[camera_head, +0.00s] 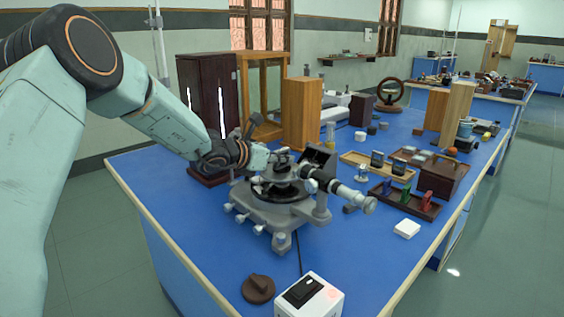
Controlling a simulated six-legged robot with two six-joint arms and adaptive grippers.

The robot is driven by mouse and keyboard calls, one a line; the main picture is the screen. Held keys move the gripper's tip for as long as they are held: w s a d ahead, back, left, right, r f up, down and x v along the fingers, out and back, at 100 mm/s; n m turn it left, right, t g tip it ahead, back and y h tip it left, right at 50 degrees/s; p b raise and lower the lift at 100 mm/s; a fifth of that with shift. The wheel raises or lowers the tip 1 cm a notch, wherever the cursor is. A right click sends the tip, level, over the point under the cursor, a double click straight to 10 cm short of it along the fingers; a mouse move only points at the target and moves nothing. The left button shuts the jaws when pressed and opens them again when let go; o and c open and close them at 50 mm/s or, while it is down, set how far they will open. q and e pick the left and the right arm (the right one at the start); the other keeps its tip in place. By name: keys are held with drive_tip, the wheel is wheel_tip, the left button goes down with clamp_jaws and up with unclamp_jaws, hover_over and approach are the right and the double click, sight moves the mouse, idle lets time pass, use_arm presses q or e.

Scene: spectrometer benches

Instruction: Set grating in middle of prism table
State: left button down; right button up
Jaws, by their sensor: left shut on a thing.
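The grey spectrometer (270,212) stands on the near part of the blue bench, its telescope tube (345,190) pointing to the right. Its dark round prism table (284,190) is at its middle, partly covered by my gripper and the fittings around it. My left gripper (281,160) reaches in from the left and is just above the prism table. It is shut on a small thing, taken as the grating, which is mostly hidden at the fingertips. I cannot tell whether it touches the table. My right gripper is not in view.
A dark cabinet (208,105) and wooden box (302,114) stand behind. A tray with colored pieces (405,202) and a white block (407,228) are to the right. A white box (309,296) and brown disc (258,288) are in front. Bench surface is clear at front left.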

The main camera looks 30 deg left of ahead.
use_arm(q)
drive_tip(key=shift+s+d+r, duration=0.15)
drive_tip(key=shift+s+r, duration=0.1)
drive_tip(key=shift+s, duration=0.05)
drive_tip(key=shift+w+f, duration=0.1)
drive_tip(key=shift+f, duration=0.1)
drive_tip(key=c, duration=1.6)
unclamp_jaws()
drive_tip(key=shift+w+f, duration=0.15)
drive_tip(key=shift+f, duration=0.05)
drive_tip(key=shift+o, duration=1.1)
drive_tip(key=shift+s+r, duration=0.2)
drive_tip(key=shift+r, duration=0.05)
drive_tip(key=shift+w, duration=0.1)
drive_tip(key=shift+w, duration=0.1)
drive_tip(key=shift+s+a+r, duration=0.15)
drive_tip(key=shift+s+a, duration=0.05)
drive_tip(key=p+v, duration=0.1)
drive_tip(key=v, duration=1)
drive_tip(key=shift+s+p, duration=0.3)
